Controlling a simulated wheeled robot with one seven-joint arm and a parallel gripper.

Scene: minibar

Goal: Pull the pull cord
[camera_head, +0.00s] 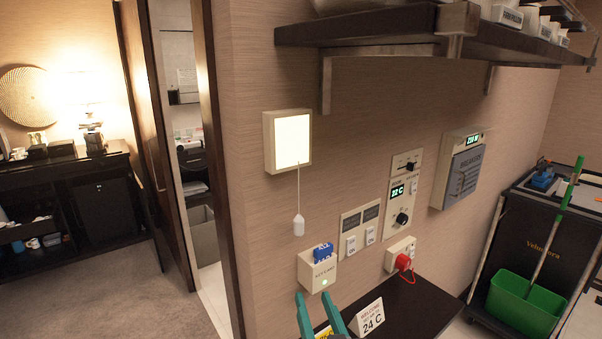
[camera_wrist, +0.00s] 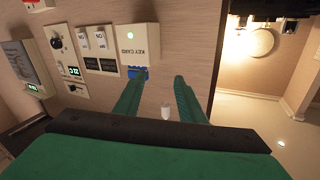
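The pull cord hangs from a lit square wall lamp (camera_head: 287,142) in the head view. Its thin cord ends in a small white pendant handle (camera_head: 298,226), left of and above the blue-topped key card box (camera_head: 316,271). My gripper (camera_head: 314,297) has two green fingers, spread apart with nothing held. In the head view the fingertips are below the pendant, in front of the key card box's lower edge. In the wrist view, which is turned over, the pendant (camera_wrist: 166,111) shows between the open fingers (camera_wrist: 161,73); its distance from them is unclear.
A dark shelf (camera_head: 400,35) juts out above the wall panels. A dark counter (camera_head: 410,305) with a welcome sign (camera_head: 367,319) is at lower right. A red plug (camera_head: 403,262) sits in a socket. A doorway lies left, a cleaning cart (camera_head: 540,235) right.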

